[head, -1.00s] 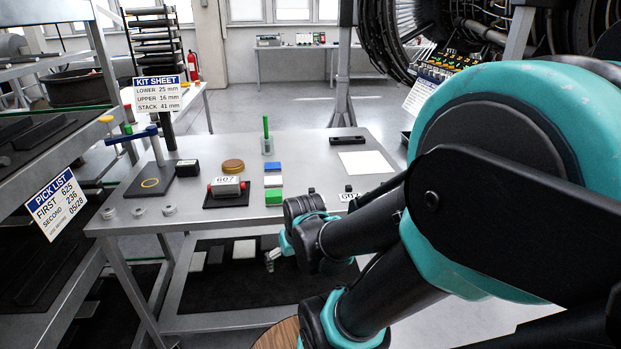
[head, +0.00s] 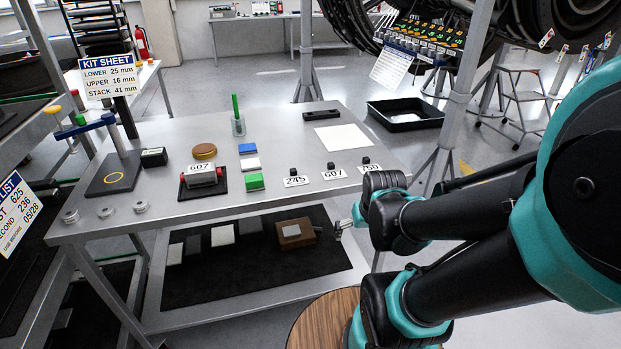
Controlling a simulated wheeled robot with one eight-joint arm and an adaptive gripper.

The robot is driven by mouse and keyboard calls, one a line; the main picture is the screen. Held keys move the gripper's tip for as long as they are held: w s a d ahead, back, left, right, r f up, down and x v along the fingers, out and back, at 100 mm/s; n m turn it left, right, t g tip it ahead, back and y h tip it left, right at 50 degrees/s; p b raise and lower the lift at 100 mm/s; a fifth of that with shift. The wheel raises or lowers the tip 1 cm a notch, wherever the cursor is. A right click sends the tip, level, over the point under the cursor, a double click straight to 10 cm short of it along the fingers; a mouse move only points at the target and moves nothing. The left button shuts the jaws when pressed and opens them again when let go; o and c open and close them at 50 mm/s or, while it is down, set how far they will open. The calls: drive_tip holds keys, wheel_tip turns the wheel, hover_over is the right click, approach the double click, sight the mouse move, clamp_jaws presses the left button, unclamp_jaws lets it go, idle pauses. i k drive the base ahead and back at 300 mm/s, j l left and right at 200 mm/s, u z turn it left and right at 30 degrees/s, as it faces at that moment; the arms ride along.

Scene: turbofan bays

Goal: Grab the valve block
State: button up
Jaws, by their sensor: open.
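No part is marked as the valve block, and I cannot tell for certain which it is. One candidate is the grey and red part labelled 607 (head: 202,174), lying on a black pad on the tabletop. Another is the brown block (head: 297,232) with a grey plate on it, on the black mat of the lower shelf. My gripper (head: 340,228) is small in the head view, just right of the brown block and apart from the labelled part. It is open and looks empty. The arm's wrist hides part of it.
The metal table (head: 290,135) holds a green block (head: 254,181), a blue block (head: 249,148), a brown disc (head: 204,151), a blue-armed stand (head: 112,165) and several number tags. More blocks lie on the lower shelf mat (head: 250,275). A black floor tray (head: 405,113) is behind.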

sight(204, 175)
drive_tip(key=z, duration=0.3)
drive_tip(key=u, duration=1.35)
